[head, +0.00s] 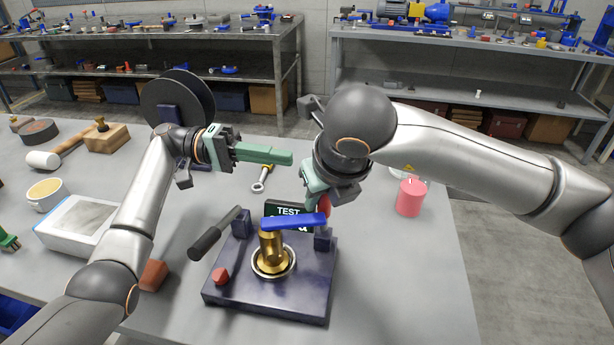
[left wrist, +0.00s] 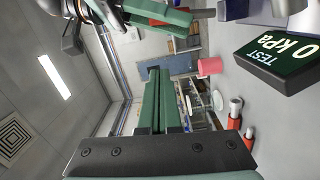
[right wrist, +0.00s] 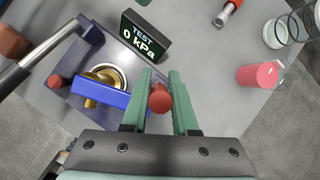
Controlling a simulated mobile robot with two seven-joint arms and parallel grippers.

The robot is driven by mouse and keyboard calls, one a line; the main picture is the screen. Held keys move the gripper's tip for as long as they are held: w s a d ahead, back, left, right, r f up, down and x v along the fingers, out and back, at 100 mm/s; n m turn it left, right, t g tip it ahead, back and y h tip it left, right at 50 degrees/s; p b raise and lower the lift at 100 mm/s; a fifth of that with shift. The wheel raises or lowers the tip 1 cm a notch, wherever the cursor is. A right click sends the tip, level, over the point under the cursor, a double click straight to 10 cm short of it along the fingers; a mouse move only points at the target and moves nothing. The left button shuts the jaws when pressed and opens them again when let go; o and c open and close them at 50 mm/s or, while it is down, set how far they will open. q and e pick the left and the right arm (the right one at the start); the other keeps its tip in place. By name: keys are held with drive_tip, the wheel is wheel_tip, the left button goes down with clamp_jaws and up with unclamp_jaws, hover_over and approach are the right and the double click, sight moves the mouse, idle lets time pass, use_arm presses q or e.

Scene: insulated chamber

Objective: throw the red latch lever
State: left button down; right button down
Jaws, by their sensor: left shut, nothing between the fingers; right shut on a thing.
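My right gripper (head: 320,198) is shut on a red rounded part (head: 324,208), taken here as the red latch lever's end, beside the blue handle. In the right wrist view the red part (right wrist: 160,98) sits between the green fingers; the rest of the lever is hidden. The dark base plate (head: 262,302) carries a brass valve (head: 270,248) with a blue handle (head: 293,222) and a black-gripped lever (head: 213,234). My left gripper (head: 290,158) is shut and empty, above the table behind the plate, apart from the fixture.
The display (right wrist: 145,37) behind the plate reads TEST 0 kPa. A red cylinder (head: 410,197) stands to the right. A wrench (head: 263,179) lies behind. A white-sided box (head: 80,222), cup (head: 46,194) and mallet (head: 45,159) are left. The table's right front is clear.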

use_arm(q)
drive_tip(key=s+d, duration=0.5)
drive_tip(key=shift+d+f, duration=0.3)
idle(0.4)
drive_tip(key=shift+s+m, duration=0.3)
drive_tip(key=shift+s, duration=0.4)
use_arm(e)
drive_tip(key=shift+w, duration=0.1)
drive_tip(key=shift+d, duration=0.1)
drive_tip(key=c, duration=0.7)
unclamp_jaws()
